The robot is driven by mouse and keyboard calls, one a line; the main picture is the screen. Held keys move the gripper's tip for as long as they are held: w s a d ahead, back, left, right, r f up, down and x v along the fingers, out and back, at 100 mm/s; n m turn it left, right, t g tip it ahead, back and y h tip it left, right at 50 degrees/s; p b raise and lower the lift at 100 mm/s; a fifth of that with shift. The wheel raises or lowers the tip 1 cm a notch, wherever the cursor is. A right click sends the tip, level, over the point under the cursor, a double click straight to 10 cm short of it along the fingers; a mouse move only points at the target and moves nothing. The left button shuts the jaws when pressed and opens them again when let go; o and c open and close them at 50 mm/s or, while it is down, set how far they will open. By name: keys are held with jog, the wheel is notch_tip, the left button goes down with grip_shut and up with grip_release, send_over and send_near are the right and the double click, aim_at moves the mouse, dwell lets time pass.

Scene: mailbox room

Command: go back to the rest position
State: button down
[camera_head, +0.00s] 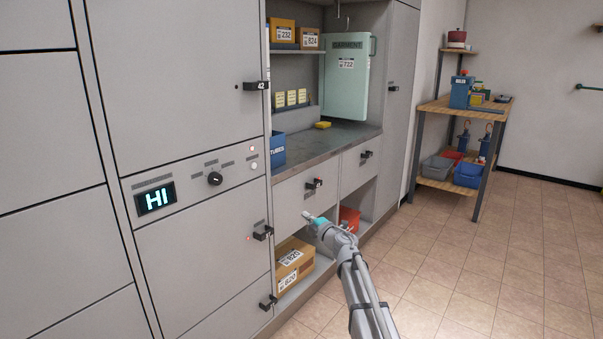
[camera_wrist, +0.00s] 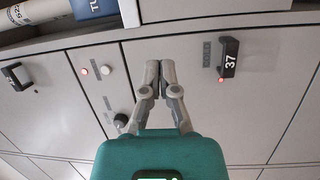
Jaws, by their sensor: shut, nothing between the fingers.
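My gripper (camera_head: 311,219) is at the end of my grey arm, in front of the lower part of the grey cabinet wall in the head view. In the wrist view my gripper (camera_wrist: 160,72) has its two grey fingers together, with nothing between them. Its fingertips point at a grey cabinet door with a black handle marked 37 (camera_wrist: 229,57). The handle is to the right of the fingers, apart from them.
Cabinet handles, such as the one marked 42 (camera_head: 257,86), stick out. A display reading HI (camera_head: 155,198) is at left. A cardboard box (camera_head: 294,262) and a red bin (camera_head: 349,217) sit low in the cabinet. A wooden workbench (camera_head: 462,112) stands back right. Tiled floor is clear at right.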

jog(key=s+d+f+m+t+h, duration=0.1)
jog(key=s+d+m+t+h, duration=0.2)
jog(key=d+m+h, duration=0.9)
jog(key=s+d+f+m+g+h+p, duration=0.1)
jog(key=s+d+f+m+g+h, duration=0.3)
jog(key=s+d+f+m+g, duration=0.3)
jog(key=s+a+f+m+g+y+p, duration=0.1)
jog(key=s+f+m+g+y, duration=0.2)
jog(key=s, duration=0.6)
jog(key=s+a+f+g, duration=0.1)
jog(key=s+f+g, duration=0.25)
jog(key=s, duration=0.55)
jog(key=s+a+f+m+g+y+p, duration=0.1)
jog(key=s+f+m+g+y, duration=0.1)
jog(key=s+g, duration=0.5)
notch_tip(320, 180, up, 37)
jog(key=s+t+p, duration=0.2)
jog(key=p, duration=3.5)
jog(key=shift+a, duration=0.2)
jog(key=shift+f, duration=0.15)
